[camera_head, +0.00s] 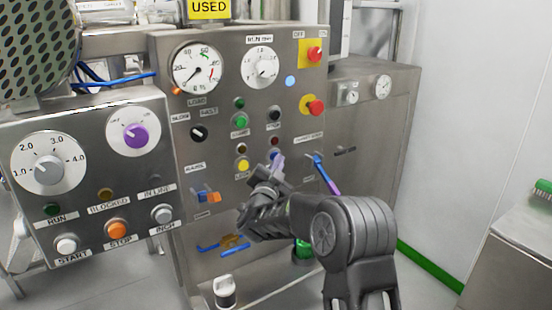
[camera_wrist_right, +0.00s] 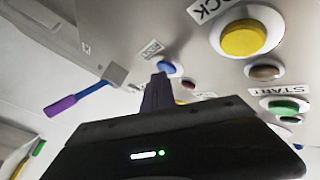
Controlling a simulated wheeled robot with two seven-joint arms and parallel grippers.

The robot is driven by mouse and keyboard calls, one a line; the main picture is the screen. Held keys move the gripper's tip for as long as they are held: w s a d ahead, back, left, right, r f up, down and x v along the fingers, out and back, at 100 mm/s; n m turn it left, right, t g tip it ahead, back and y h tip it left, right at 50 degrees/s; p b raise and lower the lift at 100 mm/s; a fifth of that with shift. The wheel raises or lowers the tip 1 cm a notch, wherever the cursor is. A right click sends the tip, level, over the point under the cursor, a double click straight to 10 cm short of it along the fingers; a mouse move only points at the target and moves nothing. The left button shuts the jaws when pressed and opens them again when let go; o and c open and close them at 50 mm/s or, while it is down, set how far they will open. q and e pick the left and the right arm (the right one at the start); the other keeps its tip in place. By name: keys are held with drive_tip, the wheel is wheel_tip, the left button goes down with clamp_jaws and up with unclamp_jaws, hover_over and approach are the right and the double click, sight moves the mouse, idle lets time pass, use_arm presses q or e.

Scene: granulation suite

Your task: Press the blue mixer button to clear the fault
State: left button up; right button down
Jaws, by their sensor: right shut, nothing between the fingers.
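The blue mixer button (camera_head: 274,154) is on the steel control panel, right of the yellow button, and is partly hidden behind my gripper in the head view. In the right wrist view the blue button (camera_wrist_right: 168,67) shows just beyond the fingertips. My right gripper (camera_head: 276,168) is shut and empty, its tips close in front of the blue button. In the right wrist view the shut fingers (camera_wrist_right: 158,88) point at the button and overlap its lower edge. I cannot tell whether they touch it. My left gripper is not in view.
A yellow button (camera_head: 243,166) sits left of the gripper. A lever with a blue and purple handle (camera_head: 326,175) sticks out to the right. A blue lamp (camera_head: 290,82) glows higher up. A second control box (camera_head: 90,180) stands at the left.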

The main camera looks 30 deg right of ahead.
drive_tip(key=shift+s, duration=0.15)
drive_tip(key=shift+s+b, duration=0.45)
drive_tip(key=shift+s, duration=0.25)
drive_tip(key=shift+s, duration=0.15)
drive_tip(key=s+b, duration=0.1)
drive_tip(key=s, duration=0.3)
drive_tip(key=shift+s+a+b, duration=0.1)
drive_tip(key=shift+s+b, duration=0.25)
drive_tip(key=shift+b, duration=0.05)
idle(0.6)
